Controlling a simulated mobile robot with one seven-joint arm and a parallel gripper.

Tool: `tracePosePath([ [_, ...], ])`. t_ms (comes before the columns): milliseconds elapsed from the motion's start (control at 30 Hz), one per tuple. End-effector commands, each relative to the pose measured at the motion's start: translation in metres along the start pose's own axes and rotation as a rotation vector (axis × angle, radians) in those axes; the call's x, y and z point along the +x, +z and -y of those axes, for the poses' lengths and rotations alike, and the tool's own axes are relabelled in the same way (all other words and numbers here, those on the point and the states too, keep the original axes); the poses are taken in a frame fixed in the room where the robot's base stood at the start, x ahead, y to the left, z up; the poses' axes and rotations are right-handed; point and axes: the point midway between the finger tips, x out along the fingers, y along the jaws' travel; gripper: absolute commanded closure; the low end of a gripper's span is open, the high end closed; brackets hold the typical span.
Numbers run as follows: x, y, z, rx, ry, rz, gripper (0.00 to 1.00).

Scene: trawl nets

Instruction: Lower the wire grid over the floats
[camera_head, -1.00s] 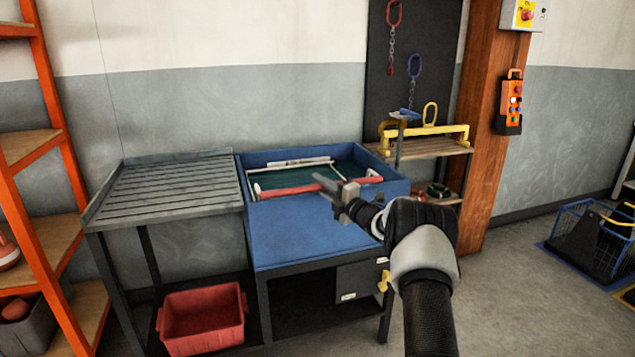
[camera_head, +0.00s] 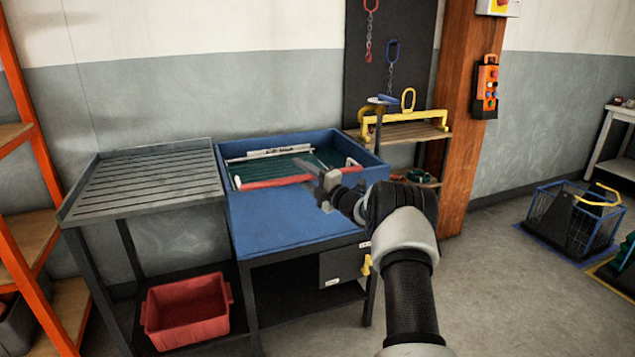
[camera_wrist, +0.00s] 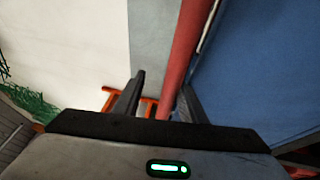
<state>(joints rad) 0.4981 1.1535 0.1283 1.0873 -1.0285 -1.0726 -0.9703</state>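The wire grid shows as a thin-framed panel (camera_head: 285,166) in the blue bench's recessed tray, with a pale bar along the back and a red bar (camera_head: 270,183) along the front. Its mesh is too fine to make out over the dark green inside. I cannot pick out any floats. My gripper (camera_head: 318,172) is at the front bar, right of its middle, and hides part of it. In the wrist view the red bar (camera_wrist: 183,50) runs between my open fingers (camera_wrist: 164,78), with a gap to the left finger; the right finger is close beside it.
The blue bench (camera_head: 270,222) has a bare front surface and raised walls around the tray. A grey slatted table (camera_head: 145,185) adjoins it on the left, with a red crate (camera_head: 187,312) below. A shelf with a yellow lifting beam (camera_head: 410,130) stands behind right.

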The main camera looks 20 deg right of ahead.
Motion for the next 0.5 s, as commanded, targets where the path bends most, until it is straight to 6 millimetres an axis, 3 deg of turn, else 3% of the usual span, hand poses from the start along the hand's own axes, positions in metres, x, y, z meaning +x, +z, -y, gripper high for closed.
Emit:
tracePosePath([
  [167,-0.033,0.003,-0.004,-0.001,-0.001,0.005,0.64],
  [500,-0.117,0.003,-0.003,0.000,-0.002,0.007,0.64],
])
